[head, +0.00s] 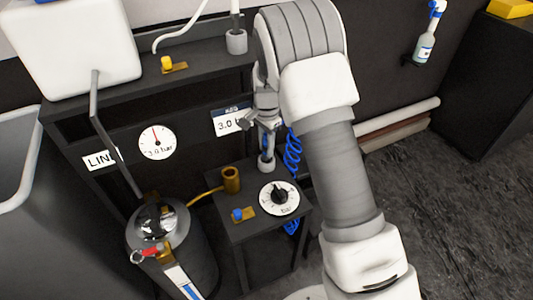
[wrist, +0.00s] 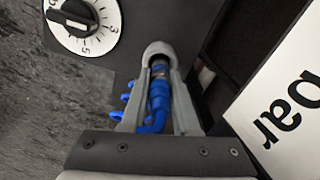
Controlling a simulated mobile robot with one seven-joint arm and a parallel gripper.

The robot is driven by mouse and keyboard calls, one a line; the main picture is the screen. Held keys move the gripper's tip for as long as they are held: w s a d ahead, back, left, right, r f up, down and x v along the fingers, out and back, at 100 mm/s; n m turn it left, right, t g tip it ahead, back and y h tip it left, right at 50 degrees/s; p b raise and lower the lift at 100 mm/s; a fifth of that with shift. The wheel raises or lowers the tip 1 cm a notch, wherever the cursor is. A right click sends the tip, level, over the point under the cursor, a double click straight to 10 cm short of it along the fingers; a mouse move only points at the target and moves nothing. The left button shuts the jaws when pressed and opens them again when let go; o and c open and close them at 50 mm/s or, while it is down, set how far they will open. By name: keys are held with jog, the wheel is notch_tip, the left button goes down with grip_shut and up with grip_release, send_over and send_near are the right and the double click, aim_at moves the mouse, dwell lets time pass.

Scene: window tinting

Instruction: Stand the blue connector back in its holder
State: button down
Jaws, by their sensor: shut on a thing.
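My gripper (head: 266,128) points down over the back of the small dark table. It is shut on the blue connector (wrist: 159,96), which has a blue body and a metallic end between the grey fingers in the wrist view. The connector is mostly hidden in the head view. A grey cup-shaped holder (head: 266,163) stands on the table directly below the gripper. Its rounded rim (wrist: 158,48) shows just beyond the fingertips in the wrist view. The connector looks roughly in line with the holder; I cannot tell whether its end is inside. A coiled blue hose (head: 293,155) hangs beside it.
The small table (head: 253,228) also bears a brass cup (head: 231,179), a dial (head: 279,198) and a blue-knobbed valve (head: 241,214). A pressure tank (head: 158,222) stands at left. A "3.0 bar" sign (head: 229,120) is close behind the gripper. Open floor lies at right.

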jog(key=shift+f, duration=1.1)
jog(key=shift+f, duration=0.2)
jog(key=c, duration=0.7)
grip_release()
jog(key=shift+o, duration=0.2)
jog(key=shift+r, duration=0.2)
notch_tip(320, 180, up, 12)
jog(key=p, duration=0.3)
jog(key=shift+r, duration=0.1)
